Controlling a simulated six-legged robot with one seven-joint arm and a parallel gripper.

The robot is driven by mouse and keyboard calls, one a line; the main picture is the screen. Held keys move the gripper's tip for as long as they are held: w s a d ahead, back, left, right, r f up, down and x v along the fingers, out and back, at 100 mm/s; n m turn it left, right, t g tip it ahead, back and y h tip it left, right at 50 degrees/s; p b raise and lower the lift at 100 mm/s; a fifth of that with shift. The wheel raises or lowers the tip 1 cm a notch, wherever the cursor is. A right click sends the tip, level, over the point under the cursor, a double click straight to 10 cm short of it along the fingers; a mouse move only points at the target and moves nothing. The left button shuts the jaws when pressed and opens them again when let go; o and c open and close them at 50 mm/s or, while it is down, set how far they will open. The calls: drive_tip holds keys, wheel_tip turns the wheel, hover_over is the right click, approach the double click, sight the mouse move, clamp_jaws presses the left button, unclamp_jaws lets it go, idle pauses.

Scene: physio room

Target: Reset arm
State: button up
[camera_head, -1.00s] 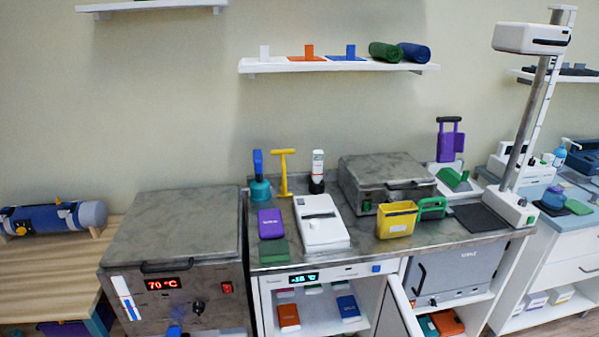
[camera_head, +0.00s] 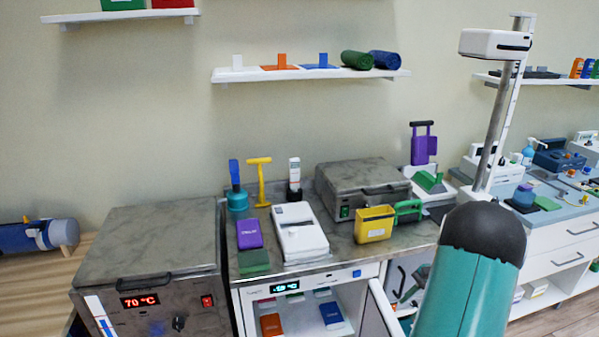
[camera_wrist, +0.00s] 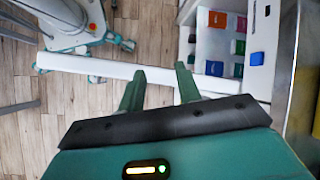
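My gripper (camera_wrist: 158,82) shows in the wrist view with its two green fingers apart and nothing between them. It points down over the wood floor, with the long white edge of the open cabinet door (camera_wrist: 110,66) beyond the fingertips. In the head view a teal and black part of my arm rises at the lower right, in front of the counter's right end. My gripper itself is not seen in that view.
The open cabinet (camera_wrist: 220,28) holds orange, green, blue and purple packs. In the head view its door (camera_head: 386,308) stands ajar near my arm. A stand (camera_head: 497,125) rises behind my arm.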

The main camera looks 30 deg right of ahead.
drive_tip(key=w+a+r+n+g+h, duration=0.15)
drive_tip(key=w+a+r+n, duration=0.25)
drive_tip(key=a+r, duration=0.6)
drive_tip(key=w+a+r+n+h, duration=0.2)
drive_tip(key=w+a+r+n, duration=0.15)
drive_tip(key=a+r, duration=0.6)
drive_tip(key=s+a+r+n+t+h, duration=0.1)
drive_tip(key=s+a+n, duration=0.4)
drive_tip(key=a, duration=0.6)
drive_tip(key=s+a+r+n+t+h, duration=0.1)
drive_tip(key=s+a+r+n+t, duration=0.2)
drive_tip(key=a, duration=0.8)
drive_tip(key=shift+s+a+r+n, duration=0.15)
drive_tip(key=shift+s+a+n, duration=0.25)
drive_tip(key=shift+s+n, duration=0.8)
drive_tip(key=shift+a, duration=0.1)
